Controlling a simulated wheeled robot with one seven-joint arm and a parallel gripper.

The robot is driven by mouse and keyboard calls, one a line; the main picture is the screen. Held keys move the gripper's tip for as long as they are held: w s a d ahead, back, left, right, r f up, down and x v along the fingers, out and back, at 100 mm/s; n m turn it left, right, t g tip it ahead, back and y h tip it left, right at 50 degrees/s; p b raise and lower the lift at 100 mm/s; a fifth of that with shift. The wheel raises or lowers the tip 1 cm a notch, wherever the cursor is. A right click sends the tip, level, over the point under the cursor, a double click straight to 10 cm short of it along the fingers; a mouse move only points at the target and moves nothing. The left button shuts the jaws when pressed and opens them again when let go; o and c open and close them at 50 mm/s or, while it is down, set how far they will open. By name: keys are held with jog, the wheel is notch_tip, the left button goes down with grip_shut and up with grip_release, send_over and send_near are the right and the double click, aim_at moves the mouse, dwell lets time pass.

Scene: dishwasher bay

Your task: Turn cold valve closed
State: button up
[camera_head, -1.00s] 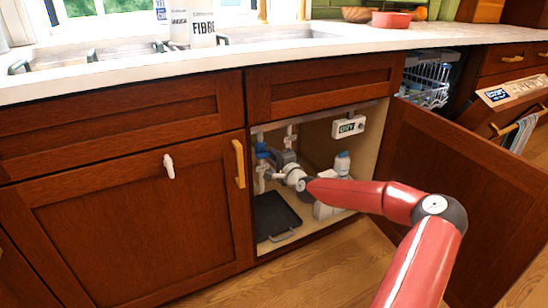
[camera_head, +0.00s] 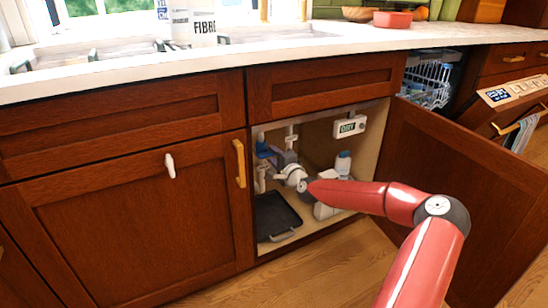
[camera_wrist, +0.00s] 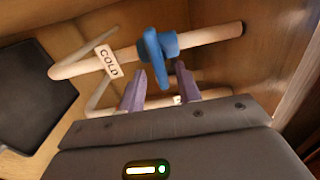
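The cold valve (camera_wrist: 156,50) has a blue body and lever on a pale pipe, with a white tag reading COLD (camera_wrist: 108,61) to its left in the wrist view. My gripper (camera_wrist: 160,90) has its two fingers apart, with the lower end of the blue lever between or just in front of the fingertips. I cannot tell whether either finger touches it. In the head view my gripper (camera_head: 274,156) is inside the open cabinet under the sink, close to a small blue part (camera_head: 262,149) that is partly hidden.
A dark tray (camera_head: 275,217) lies on the cabinet floor. The cabinet door (camera_head: 460,195) is swung open on the right. The left door (camera_head: 130,230) is shut. A second pipe runs behind the valve.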

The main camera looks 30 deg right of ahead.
jog(key=s, duration=0.7)
jog(key=shift+s, duration=0.2)
jog(key=shift+d, duration=0.1)
